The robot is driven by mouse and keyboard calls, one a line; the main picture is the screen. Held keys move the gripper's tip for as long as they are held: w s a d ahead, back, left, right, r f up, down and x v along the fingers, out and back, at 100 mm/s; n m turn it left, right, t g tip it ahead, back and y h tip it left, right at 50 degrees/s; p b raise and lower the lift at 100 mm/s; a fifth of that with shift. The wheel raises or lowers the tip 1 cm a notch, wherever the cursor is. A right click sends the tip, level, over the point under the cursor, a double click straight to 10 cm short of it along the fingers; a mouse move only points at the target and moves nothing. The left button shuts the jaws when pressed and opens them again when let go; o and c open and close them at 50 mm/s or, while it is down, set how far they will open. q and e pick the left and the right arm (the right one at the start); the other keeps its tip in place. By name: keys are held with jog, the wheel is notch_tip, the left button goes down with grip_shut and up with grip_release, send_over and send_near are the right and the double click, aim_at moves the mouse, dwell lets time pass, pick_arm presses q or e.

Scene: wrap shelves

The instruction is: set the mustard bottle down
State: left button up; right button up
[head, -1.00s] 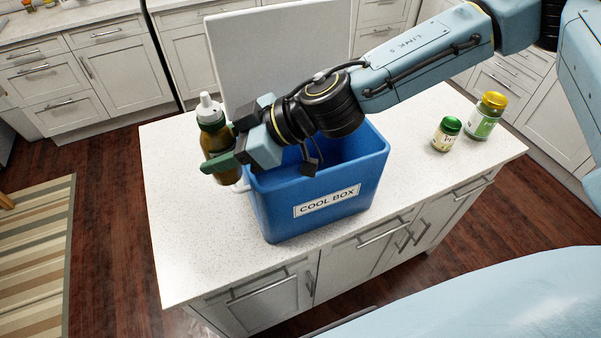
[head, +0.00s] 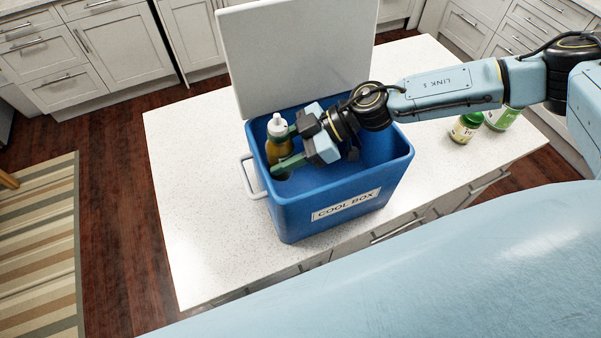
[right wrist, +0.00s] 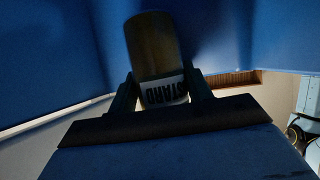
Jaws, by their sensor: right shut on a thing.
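The mustard bottle (head: 278,150), brown with a white nozzle cap, is upright inside the left part of the blue cool box (head: 345,208). In the right wrist view the bottle (right wrist: 155,50) shows part of a white label reading "STARD", with blue box walls around it. My right gripper (head: 283,150) is shut on the bottle, its green fingers on either side of it. The bottle's lower part is hidden by the box's front wall and a finger, so I cannot tell whether it touches the box floor. My left gripper is not in view.
The box's raised white lid (head: 296,58) stands behind it, and a handle (head: 252,178) sticks out at its left. Two jars, one green-lidded (head: 466,127) and one partly hidden (head: 502,117), stand at the right. The counter (head: 200,200) left of the box is clear.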

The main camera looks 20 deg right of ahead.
aim_at(284, 176)
notch_tip(284, 176, down, 3)
jog(key=shift+f+b, duration=0.4)
jog(key=shift+f, duration=0.15)
notch_tip(284, 176, down, 2)
jog(key=shift+a+f+b, duration=0.1)
jog(key=shift+f+b, duration=0.15)
jog(key=shift+b, duration=0.05)
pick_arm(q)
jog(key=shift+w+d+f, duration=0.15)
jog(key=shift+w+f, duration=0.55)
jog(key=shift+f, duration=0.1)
pick_arm(e)
jog(key=shift+f, duration=0.25)
jog(key=shift+f, duration=0.15)
jog(key=shift+f, duration=0.35)
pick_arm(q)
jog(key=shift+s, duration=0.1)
pick_arm(e)
jog(key=shift+f, duration=0.1)
jog(key=o, duration=1.2)
